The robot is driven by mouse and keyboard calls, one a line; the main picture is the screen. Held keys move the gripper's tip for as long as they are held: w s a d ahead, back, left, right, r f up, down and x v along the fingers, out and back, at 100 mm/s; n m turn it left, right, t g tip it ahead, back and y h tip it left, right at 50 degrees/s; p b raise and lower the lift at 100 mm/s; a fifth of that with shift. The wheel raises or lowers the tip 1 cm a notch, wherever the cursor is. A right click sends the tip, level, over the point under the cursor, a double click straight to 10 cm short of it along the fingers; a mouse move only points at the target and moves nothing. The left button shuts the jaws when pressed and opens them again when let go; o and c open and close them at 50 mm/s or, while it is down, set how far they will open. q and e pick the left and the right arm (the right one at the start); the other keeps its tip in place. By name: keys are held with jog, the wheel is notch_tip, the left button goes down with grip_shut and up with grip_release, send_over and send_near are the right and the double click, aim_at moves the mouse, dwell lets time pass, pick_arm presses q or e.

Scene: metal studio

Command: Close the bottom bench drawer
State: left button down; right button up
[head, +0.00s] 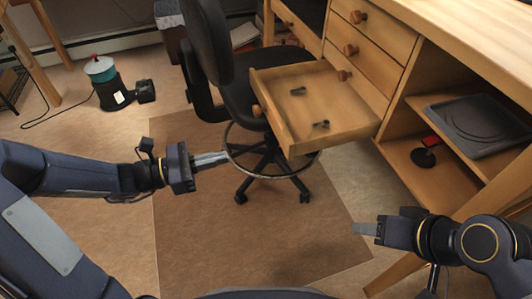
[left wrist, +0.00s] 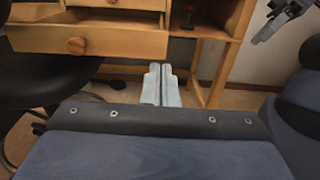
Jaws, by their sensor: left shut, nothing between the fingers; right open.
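The bottom bench drawer (head: 345,112) is pulled well out of the wooden bench in the head view, below two closed drawers. Its round wooden knob (head: 257,111) is on the front panel, which faces left. Two small dark items lie inside. The left wrist view shows the drawer's front (left wrist: 110,43) at upper left. My left gripper (head: 226,158) is shut and empty, left of and below the drawer front, apart from it. Its fingers (left wrist: 161,84) are together in the left wrist view. My right gripper (head: 356,228) is open and empty, below the drawer at lower right.
A black office chair (head: 218,50) stands against the drawer's left side, its foot ring and wheeled base partly under the drawer. Open shelves at right hold a dark tray (head: 475,122) and a red-topped item (head: 430,143). A teal-topped canister (head: 100,70) stands on the floor at left.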

aim_at(286, 142)
pick_arm(q)
jog(key=b+x, duration=0.4)
jog(key=x, duration=0.8)
jog(key=shift+w+d+f, duration=0.1)
jog(key=shift+d+f, duration=0.05)
jog(key=shift+d, duration=0.2)
jog(key=shift+w+d+b, duration=0.25)
jog(key=shift+d+b, duration=0.05)
jog(key=shift+d, duration=0.3)
pick_arm(e)
notch_tip(286, 142, down, 5)
jog(key=shift+r, duration=0.1)
